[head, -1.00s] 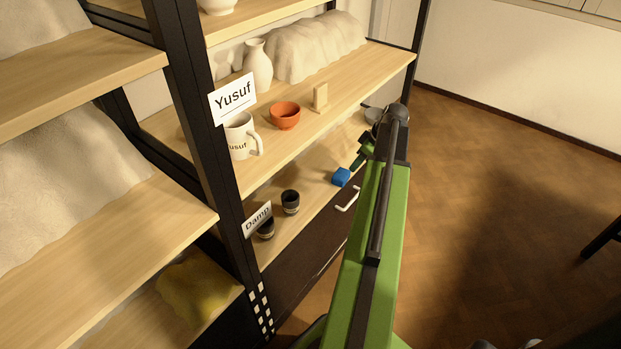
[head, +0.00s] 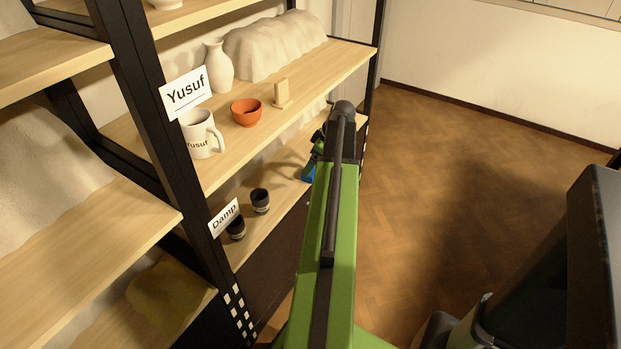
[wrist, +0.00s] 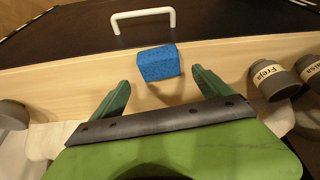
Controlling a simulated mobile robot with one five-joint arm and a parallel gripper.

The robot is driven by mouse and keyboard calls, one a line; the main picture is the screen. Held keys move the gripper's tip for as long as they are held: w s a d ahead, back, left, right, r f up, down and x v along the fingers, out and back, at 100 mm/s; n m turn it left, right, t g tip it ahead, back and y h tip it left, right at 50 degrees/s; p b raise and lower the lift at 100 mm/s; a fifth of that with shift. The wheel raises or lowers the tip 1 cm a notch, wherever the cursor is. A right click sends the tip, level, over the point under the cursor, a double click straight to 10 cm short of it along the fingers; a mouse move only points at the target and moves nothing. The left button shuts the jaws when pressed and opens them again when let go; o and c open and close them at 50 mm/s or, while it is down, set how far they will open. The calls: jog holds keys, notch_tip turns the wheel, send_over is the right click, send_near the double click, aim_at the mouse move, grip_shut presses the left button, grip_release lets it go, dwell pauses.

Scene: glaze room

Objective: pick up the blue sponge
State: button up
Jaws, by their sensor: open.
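The blue sponge (wrist: 158,62) lies at the front edge of the lower wooden shelf in the wrist view. In the head view only a small part of the sponge (head: 308,173) shows beside my green arm. My gripper (wrist: 161,77) is open, with its two green fingers pointing at the sponge. The sponge is just beyond the fingertips, roughly centred between them, and nothing is held. In the head view my gripper is mostly hidden behind my arm.
Dark cups (wrist: 271,82) with name labels stand right of the sponge in the wrist view. A grey vessel (wrist: 13,114) is at left. A white drawer handle (wrist: 143,17) sits beyond the shelf edge. Above are a mug (head: 201,136) and orange bowl (head: 246,112).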

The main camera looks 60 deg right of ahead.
jog(key=b+x, duration=0.5)
jog(key=shift+s+f, duration=0.1)
jog(key=shift+f, duration=0.15)
jog(key=shift+r, duration=0.2)
jog(key=c, duration=1.4)
